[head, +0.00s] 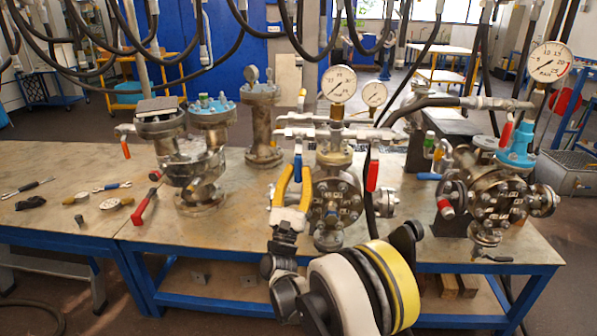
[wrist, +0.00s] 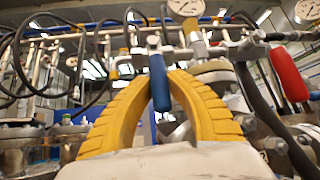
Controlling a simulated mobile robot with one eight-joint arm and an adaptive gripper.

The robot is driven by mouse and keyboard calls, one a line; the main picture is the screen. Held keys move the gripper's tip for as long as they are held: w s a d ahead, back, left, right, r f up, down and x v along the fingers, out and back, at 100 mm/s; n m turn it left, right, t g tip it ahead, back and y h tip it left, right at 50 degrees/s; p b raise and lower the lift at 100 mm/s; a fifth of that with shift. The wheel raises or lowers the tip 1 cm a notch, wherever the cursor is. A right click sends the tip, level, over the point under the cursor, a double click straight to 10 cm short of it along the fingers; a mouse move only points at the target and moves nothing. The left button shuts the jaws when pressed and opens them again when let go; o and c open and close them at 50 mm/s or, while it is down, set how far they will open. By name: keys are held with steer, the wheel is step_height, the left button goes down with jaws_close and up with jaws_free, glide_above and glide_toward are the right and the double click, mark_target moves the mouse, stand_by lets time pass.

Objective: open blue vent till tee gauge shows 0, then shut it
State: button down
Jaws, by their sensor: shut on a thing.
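The blue vent handle (head: 297,167) hangs down from the pipework on the left of the middle vessel (head: 337,200). My gripper (head: 295,174) has its yellow fingers closed around the handle from below. In the wrist view the blue handle (wrist: 158,82) stands upright between the arched yellow fingertips (wrist: 160,92). A large dial gauge (head: 339,84) stands above the middle vessel's pipework, with a smaller gauge (head: 374,93) to its right. I cannot tell which one is the tee gauge. Their needles are too small to read surely.
A red handle (head: 372,170) hangs close to the right of the gripper. Another flanged vessel (head: 500,205) with a large gauge (head: 549,62) stands at the right. Vessels and a red lever (head: 144,207) stand to the left. Black hoses hang overhead. The workbench (head: 60,225) has loose tools at left.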

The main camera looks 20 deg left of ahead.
stand_by(0.4)
steer(key=c, duration=1.3)
jaws_free()
steer(key=shift+d, duration=0.15)
steer(key=v, duration=1.1)
steer(key=shift+s+f, duration=0.25)
steer(key=shift+f, duration=0.1)
